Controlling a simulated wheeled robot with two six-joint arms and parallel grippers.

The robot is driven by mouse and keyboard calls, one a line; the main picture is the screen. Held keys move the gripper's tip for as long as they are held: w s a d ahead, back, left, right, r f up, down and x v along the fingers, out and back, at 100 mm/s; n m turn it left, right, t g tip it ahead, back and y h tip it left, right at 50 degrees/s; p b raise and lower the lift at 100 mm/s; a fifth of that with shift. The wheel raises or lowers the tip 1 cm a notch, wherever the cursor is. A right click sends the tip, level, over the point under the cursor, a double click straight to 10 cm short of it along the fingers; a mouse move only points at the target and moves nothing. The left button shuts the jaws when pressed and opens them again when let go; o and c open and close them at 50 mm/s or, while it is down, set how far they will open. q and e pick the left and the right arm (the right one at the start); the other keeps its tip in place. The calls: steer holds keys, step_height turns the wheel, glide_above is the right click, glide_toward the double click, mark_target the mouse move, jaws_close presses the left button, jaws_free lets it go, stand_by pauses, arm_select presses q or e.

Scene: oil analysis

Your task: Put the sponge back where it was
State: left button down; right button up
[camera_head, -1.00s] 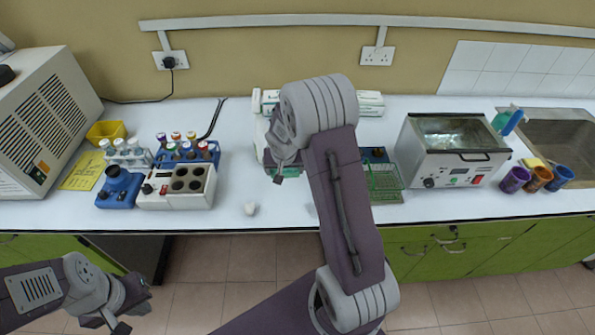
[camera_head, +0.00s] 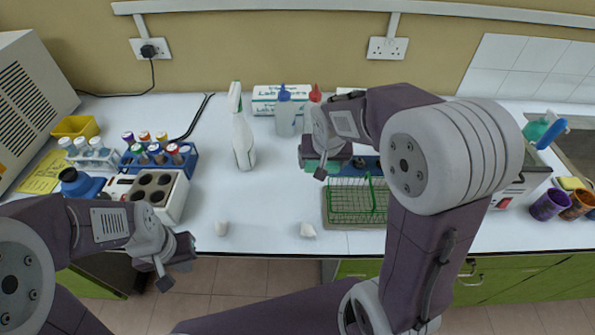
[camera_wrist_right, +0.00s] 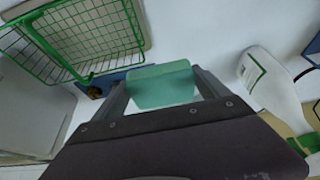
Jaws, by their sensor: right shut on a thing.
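My right gripper (camera_wrist_right: 162,92) is shut on a green sponge (camera_wrist_right: 162,85), a pale green block between its two fingers in the right wrist view. In the head view, the right gripper (camera_head: 330,166) hangs over the bench behind the green wire basket (camera_head: 345,212), and a sliver of the sponge (camera_head: 311,164) shows beside it. Whether the sponge touches anything below cannot be told. My left gripper (camera_head: 176,268) is at the bench's front edge, lower left in the head view, with fingers apart and nothing between them.
A white spray bottle (camera_head: 243,140), two wash bottles and a glove box (camera_head: 265,98) stand behind. Tube racks and a heater (camera_head: 172,200) are left; coloured cups (camera_head: 548,206) are right.

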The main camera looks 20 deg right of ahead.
mark_target(295, 172)
steer(key=w+f, duration=0.1)
steer(key=w+a+f, duration=0.1)
steer(key=w, duration=0.1)
steer(key=w+a+f, duration=0.1)
steer(key=shift+w+a+f, duration=0.2)
steer(key=shift+w+f, duration=0.15)
steer(key=shift+f, duration=0.05)
steer(key=w+a+f, duration=0.1)
steer(key=w, duration=0.1)
steer(key=w+a+f, duration=0.1)
steer(key=a, duration=0.1)
steer(key=shift+w+a+f, duration=0.1)
steer(key=shift+w+f, duration=0.1)
steer(key=shift+w, duration=0.15)
step_height(295, 172, down, 4)
steer(key=shift+r, duration=0.25)
steer(key=shift+w+f, duration=0.1)
steer(key=shift+f, duration=0.25)
